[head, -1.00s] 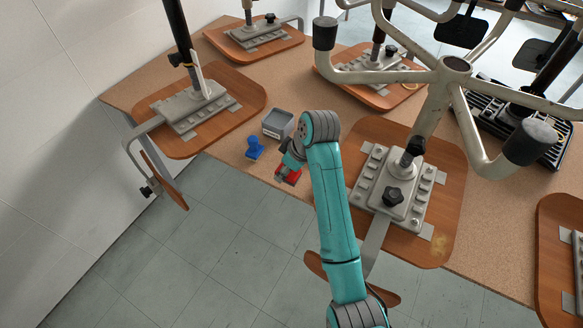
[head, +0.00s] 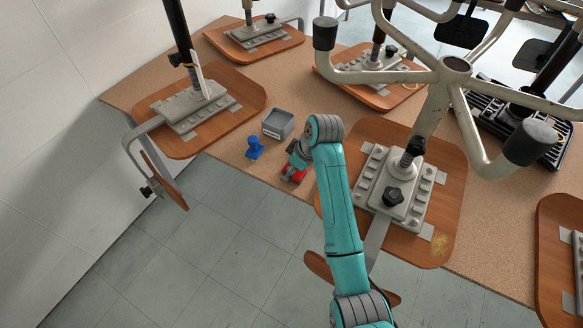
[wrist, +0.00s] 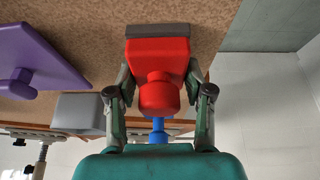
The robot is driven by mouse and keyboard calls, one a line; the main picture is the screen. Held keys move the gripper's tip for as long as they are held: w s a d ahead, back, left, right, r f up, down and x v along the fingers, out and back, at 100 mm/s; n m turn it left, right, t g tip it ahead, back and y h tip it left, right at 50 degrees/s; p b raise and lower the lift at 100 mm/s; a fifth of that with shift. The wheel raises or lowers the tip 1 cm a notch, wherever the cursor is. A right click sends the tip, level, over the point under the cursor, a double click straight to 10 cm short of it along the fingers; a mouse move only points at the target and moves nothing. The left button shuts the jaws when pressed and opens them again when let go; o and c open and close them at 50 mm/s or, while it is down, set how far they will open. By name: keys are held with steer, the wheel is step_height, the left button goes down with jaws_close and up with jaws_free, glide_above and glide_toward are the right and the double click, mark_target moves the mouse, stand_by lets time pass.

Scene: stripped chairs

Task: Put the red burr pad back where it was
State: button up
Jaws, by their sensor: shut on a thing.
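The red burr pad (head: 293,174) is a red block with a rounded knob and a dark grey strip along one side. My gripper (wrist: 160,103) is shut on its red knob, one finger on each side, as the wrist view shows the red burr pad (wrist: 158,55) closely. In the head view the pad is low over the cork tabletop (head: 236,158), near its front edge. I cannot tell whether it touches the top. My arm partly covers it there.
A blue knobbed pad (head: 254,148) and a grey open box (head: 278,124) stand left of my gripper. A purple knobbed thing (wrist: 35,62) shows in the wrist view. A chair seat panel with a grey mechanism (head: 395,190) lies close on the right.

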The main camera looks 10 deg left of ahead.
steer(key=o, duration=1.1)
steer(key=shift+v, duration=3.9)
